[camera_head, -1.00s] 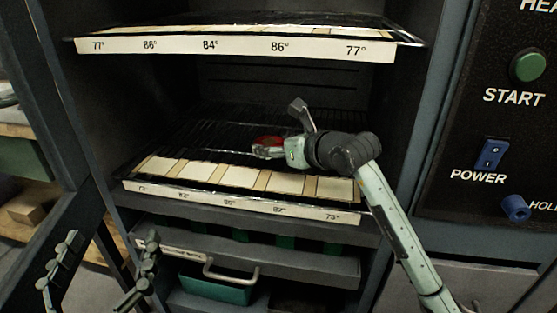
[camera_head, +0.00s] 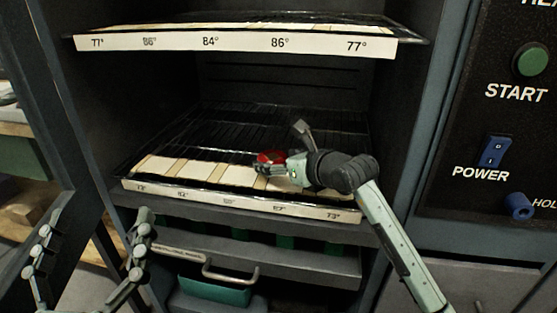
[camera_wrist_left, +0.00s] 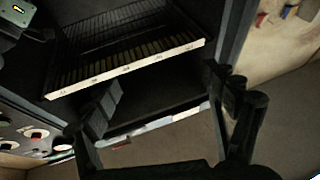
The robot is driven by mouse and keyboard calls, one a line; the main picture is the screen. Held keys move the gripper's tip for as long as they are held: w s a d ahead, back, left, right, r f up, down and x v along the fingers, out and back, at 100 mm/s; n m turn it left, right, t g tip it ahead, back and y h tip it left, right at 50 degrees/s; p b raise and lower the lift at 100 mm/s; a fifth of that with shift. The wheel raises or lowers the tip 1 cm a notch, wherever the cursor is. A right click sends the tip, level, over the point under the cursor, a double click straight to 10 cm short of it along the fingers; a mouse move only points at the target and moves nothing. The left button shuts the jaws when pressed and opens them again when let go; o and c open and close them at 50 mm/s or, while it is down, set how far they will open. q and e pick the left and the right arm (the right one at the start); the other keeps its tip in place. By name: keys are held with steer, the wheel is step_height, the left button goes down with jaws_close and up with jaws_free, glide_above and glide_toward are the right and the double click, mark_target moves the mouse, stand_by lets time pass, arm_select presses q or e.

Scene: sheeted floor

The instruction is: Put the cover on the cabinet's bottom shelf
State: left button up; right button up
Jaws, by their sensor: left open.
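A small round red cover (camera_head: 271,157) is at the fingertips of my right gripper (camera_head: 265,167). The gripper appears shut on it, though the fingers hide part of it. It is over the front of the cabinet's lower wire shelf (camera_head: 200,143), near the pale strips along its labelled front edge; I cannot tell whether the cover touches the shelf. My left gripper (camera_head: 92,262) is open and empty, low at the left in front of the cabinet. In the left wrist view its fingers (camera_wrist_left: 165,130) are spread, with a wire shelf (camera_wrist_left: 130,70) beyond them.
An upper shelf (camera_head: 235,45) with temperature labels is above. Below the lower shelf is a drawer (camera_head: 290,259) with a metal handle, over a green bin (camera_head: 215,290). The open door frame (camera_head: 60,130) is at the left. A control panel (camera_head: 500,120) is at the right.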

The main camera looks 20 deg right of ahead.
stand_by(0.3)
